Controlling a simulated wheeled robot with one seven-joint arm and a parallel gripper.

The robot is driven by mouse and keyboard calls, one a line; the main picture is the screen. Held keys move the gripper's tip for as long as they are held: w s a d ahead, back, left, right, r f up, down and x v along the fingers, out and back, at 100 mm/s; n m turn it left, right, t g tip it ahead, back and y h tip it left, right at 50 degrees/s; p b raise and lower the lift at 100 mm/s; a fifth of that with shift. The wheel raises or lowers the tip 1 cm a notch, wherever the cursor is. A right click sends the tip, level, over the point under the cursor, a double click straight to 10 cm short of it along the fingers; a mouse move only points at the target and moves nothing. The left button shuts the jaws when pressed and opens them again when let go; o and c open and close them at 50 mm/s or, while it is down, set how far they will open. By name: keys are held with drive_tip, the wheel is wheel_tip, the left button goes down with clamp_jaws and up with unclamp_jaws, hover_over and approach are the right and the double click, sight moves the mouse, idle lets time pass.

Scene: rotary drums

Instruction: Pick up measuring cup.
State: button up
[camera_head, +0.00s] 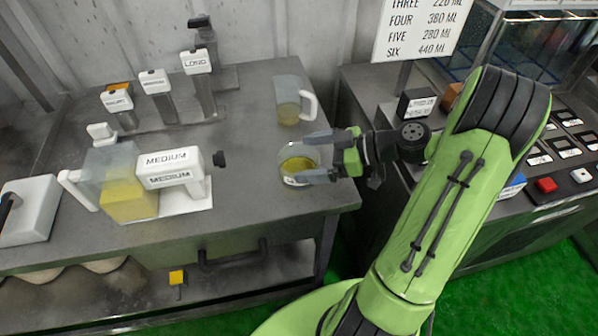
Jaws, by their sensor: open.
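A small round clear cup (291,178) with yellow liquid in it stands near the right end of the grey bench, with a white label low on its front. It looks like the measuring cup. My gripper (318,157) comes in from the right with its jaws open. One finger passes over the cup's far side and the other over its near right side. The cup appears to be between the fingers; I cannot tell whether they touch it. Part of its right side is hidden by the fingers.
A clear pitcher with a white handle (287,100) stands just behind the cup. A larger jug of yellow liquid (129,198) stands by the white MEDIUM dispenser (167,168) to the left. Labelled levers stand at the back. A button panel (563,150) is at right.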

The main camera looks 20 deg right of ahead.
sight(280, 162)
drive_tip(key=x, duration=0.3)
drive_tip(key=shift+a+f, duration=0.1)
drive_tip(key=c, duration=0.8)
drive_tip(key=shift+o, duration=0.2)
